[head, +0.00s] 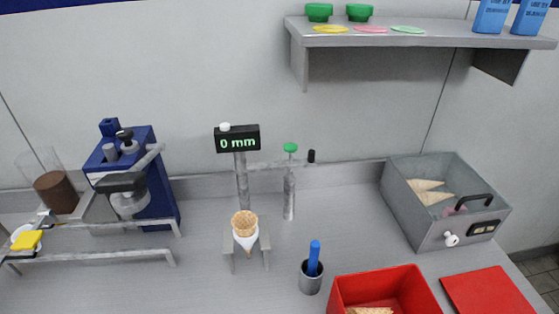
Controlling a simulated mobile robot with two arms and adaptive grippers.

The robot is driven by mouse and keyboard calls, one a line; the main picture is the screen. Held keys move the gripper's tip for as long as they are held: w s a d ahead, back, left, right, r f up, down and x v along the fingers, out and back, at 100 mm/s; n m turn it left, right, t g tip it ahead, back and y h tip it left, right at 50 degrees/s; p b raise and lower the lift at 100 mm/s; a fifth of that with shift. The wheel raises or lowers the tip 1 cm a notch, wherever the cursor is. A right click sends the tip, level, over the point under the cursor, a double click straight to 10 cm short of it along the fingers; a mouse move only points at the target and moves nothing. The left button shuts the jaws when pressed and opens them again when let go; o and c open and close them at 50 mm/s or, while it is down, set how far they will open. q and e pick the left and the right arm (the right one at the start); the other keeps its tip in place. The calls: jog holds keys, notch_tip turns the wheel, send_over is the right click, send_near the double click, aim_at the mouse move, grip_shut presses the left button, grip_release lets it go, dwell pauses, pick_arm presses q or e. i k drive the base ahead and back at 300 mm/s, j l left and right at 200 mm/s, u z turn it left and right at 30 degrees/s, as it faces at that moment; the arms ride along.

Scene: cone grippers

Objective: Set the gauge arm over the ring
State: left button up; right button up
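The gauge is a grey post (242,185) with a black display (237,139) reading "0 mm". Its thin gauge arm (265,164) appears to reach out to the right, passing by a green-topped metal post, with a black knob (311,156) near its right end. The ring itself is hard to make out. A cone (244,224) in a white wrapper stands upright in a small metal stand (266,257) in front of the gauge post, and probably hides the ring. The arm is to the right of the cone, not above it. Neither of my grippers is in view.
The green-topped post (289,195) stands right of the gauge. A metal cup (311,281) with a blue stick, a red bin (385,285) and a grey box (445,220) are to the right. A blue machine (160,195) and metal rails (90,258) are left.

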aim_at(311, 162)
jog(key=k+l+u, duration=0.2)
jog(key=l, duration=0.3)
jog(key=k+l+u, duration=0.15)
jog(key=k+l, duration=0.25)
